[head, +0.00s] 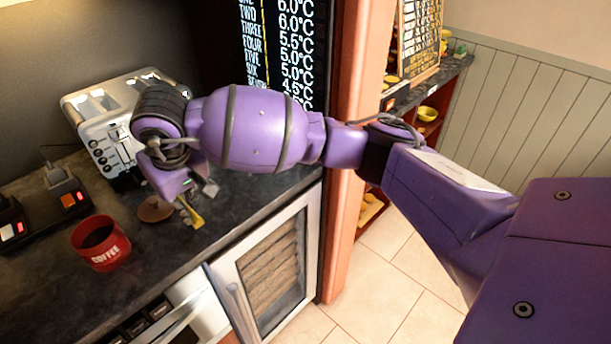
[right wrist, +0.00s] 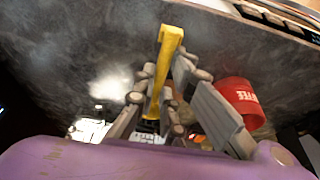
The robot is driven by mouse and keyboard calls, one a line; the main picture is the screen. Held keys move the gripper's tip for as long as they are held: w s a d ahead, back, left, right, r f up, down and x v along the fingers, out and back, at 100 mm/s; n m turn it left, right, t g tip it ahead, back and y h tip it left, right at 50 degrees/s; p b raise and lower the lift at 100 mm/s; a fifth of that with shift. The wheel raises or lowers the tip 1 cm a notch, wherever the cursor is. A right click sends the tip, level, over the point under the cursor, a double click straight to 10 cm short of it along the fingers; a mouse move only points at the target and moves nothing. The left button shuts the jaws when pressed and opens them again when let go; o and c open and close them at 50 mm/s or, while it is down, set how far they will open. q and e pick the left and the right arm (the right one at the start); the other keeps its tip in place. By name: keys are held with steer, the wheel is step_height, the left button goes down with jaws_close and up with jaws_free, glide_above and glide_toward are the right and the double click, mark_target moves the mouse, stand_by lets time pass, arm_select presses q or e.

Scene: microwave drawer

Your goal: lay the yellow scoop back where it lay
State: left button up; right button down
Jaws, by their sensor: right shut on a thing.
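The yellow scoop (head: 193,217) is at the front part of the dark counter (head: 165,250), in my right gripper. My right gripper (head: 197,196) is shut on it. In the right wrist view the scoop (right wrist: 168,45) stands out between the two grey fingers (right wrist: 163,88), its yellow end pointing away from the palm. Its lower part is hidden by the fingers. I cannot tell whether the scoop touches the counter. My left gripper is not in view.
A brown disc (head: 155,209) lies just left of the scoop. A red coffee mug (head: 101,245) stands further left. A toaster (head: 105,125) is behind, and dark devices with red switches (head: 68,198) are at far left. A glass-fronted cabinet (head: 270,265) is below the counter edge.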

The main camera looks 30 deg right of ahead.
steer(key=shift+f, duration=0.65)
step_height(320, 180, down, 3)
steer(key=shift+f+b, duration=0.15)
steer(key=shift+b, duration=0.75)
steer(key=shift+f+b, duration=0.4)
steer(key=shift+f, duration=0.45)
steer(key=c, duration=1.8)
jaws_free()
steer(key=shift+o, duration=0.3)
